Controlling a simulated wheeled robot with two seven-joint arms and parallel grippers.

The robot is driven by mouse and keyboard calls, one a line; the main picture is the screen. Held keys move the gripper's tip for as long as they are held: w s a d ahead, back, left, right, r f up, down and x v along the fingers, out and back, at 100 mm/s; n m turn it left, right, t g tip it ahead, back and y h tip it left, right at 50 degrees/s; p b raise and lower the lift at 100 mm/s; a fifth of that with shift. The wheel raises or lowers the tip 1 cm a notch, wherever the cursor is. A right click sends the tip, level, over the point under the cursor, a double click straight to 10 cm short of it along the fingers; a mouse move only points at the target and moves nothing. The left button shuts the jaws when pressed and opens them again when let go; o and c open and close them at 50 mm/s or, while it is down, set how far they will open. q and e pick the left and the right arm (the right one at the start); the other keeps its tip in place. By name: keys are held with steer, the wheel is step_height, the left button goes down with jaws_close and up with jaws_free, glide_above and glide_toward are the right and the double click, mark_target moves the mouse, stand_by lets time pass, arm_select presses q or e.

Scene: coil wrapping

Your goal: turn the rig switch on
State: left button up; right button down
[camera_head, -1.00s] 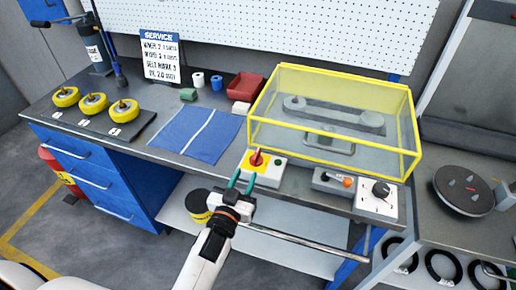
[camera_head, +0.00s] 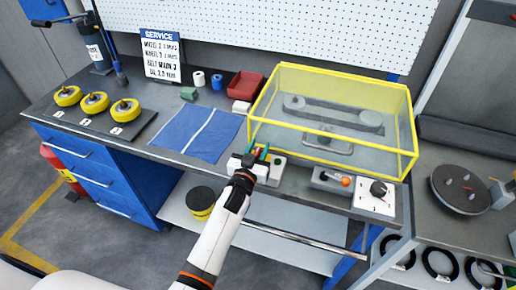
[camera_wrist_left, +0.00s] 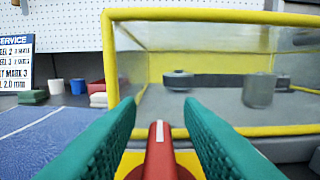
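The rig switch is a red handle (camera_wrist_left: 160,150) on a yellow plate, on a small pale box (camera_head: 276,174) at the bench's front edge, before the yellow-framed clear guard (camera_head: 335,112). My left gripper (camera_head: 259,153) is at the switch and covers most of it in the head view. In the left wrist view its two green fingers (camera_wrist_left: 160,125) stand apart, one on each side of the red handle, with gaps visible between them and it. The handle points away from the gripper. My right gripper is not in view.
A box with an orange knob (camera_head: 333,180) and a box with a black dial (camera_head: 376,199) stand right of the switch. A blue cloth (camera_head: 198,133) lies to the left. Yellow wheels (camera_head: 95,104) sit further left. The guard stands close behind the switch.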

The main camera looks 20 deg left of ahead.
arm_select(q)
steer(key=shift+c, duration=0.5)
jaws_close()
